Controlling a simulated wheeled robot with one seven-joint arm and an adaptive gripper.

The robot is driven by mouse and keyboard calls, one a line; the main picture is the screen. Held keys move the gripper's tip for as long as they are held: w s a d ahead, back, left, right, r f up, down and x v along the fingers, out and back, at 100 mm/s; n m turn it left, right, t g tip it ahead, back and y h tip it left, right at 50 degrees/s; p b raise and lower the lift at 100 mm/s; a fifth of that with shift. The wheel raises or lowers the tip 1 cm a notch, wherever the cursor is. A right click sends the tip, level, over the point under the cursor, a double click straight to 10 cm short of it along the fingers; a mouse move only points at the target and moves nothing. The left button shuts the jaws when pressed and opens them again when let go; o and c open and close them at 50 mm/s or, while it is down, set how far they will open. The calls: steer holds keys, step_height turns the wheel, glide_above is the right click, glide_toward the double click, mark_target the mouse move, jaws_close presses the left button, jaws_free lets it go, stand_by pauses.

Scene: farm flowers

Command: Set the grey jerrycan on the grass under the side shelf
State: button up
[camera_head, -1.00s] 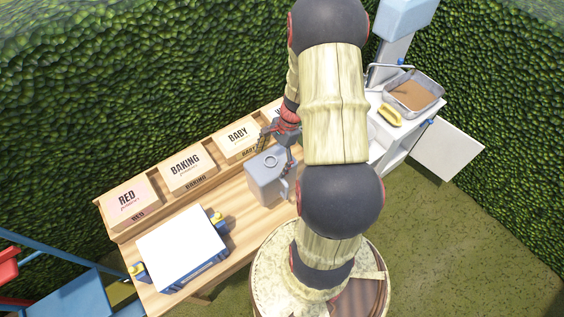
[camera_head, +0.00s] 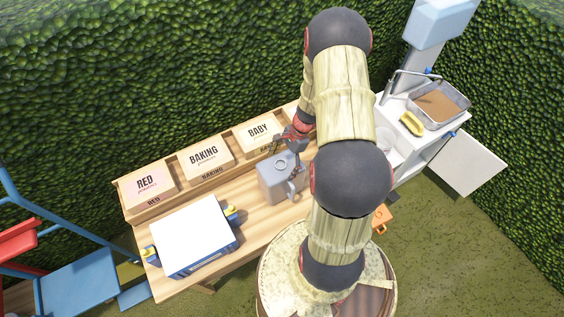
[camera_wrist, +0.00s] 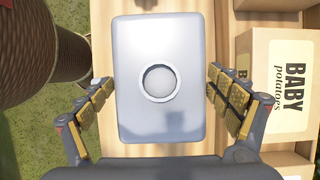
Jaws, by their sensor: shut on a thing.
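The grey jerrycan (camera_head: 275,183) is upright at the wooden table, in front of the BABY box. I cannot tell whether its base touches the tabletop. My gripper (camera_head: 288,145) is above it and shut on it. In the wrist view the jerrycan (camera_wrist: 160,118) is seen from above, with its round cap, between the two gripper fingers (camera_wrist: 160,82). A white flat side shelf (camera_head: 468,165) sticks out from the white sink unit at the right, with bare grass (camera_head: 440,225) below and in front of it.
The wooden table (camera_head: 255,228) carries a blue crate with a white top (camera_head: 195,235) and potato boxes (camera_head: 204,155) along its back. An orange object (camera_head: 381,220) is beside my arm, low down. A blue and red chair-like frame (camera_head: 75,280) stands left. Hedges close the back and right.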

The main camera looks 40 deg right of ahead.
steer(key=o, duration=1.9)
steer(key=shift+f, duration=0.1)
